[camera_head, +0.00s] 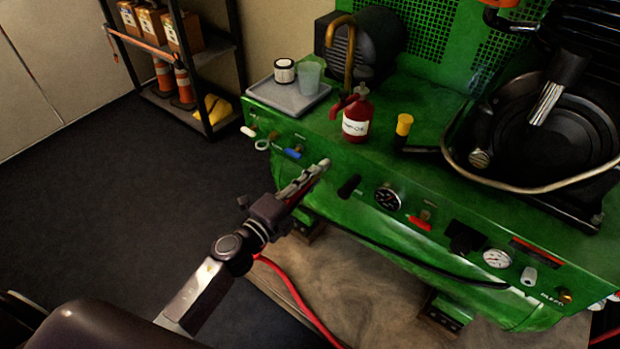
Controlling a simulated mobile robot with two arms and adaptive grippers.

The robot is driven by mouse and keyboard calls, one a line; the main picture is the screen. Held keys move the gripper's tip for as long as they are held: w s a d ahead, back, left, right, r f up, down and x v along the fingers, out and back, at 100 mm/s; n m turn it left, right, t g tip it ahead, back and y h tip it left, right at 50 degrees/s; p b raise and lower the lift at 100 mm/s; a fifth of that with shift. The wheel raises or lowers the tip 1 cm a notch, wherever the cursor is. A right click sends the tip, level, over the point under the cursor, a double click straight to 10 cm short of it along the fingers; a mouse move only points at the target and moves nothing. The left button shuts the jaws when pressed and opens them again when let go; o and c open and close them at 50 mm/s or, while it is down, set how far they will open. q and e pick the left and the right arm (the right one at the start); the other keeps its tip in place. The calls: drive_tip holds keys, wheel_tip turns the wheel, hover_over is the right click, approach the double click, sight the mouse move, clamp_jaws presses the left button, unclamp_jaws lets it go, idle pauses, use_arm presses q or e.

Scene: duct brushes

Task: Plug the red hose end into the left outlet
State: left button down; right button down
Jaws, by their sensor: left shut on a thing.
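My left gripper (318,168) reaches in from the lower left and is shut, its tips close in front of the green machine's front panel. A strip of red shows along its fingers, which I take to be the red hose end; the fingers hide most of it. The red hose (291,287) hangs below the gripper and runs down to the bottom edge. A brass fitting with a blue lever (292,153) is at the panel's left; a similar one with a red lever (420,223) is right of the gauge. I cannot tell for certain which fitting is the left outlet. My right gripper is not in view.
The green machine (335,215) carries a grey tray (283,101) with a cup and a jar, a red bottle (357,117) and a yellow-capped item (404,124). A gauge (389,198) sits on the panel. A shelf (224,118) stands behind left. The dark floor at left is clear.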

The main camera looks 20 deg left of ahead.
use_arm(q)
drive_tip(key=shift+w+d, duration=0.15)
drive_tip(key=shift+w, duration=0.3)
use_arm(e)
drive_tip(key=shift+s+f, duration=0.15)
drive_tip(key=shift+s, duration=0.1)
use_arm(q)
drive_tip(key=c, duration=1.7)
unclamp_jaws()
drive_tip(key=shift+s, duration=0.1)
drive_tip(key=v, duration=1.1)
drive_tip(key=shift+s, duration=0.4)
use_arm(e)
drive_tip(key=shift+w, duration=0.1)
use_arm(q)
drive_tip(key=shift+r, duration=0.1)
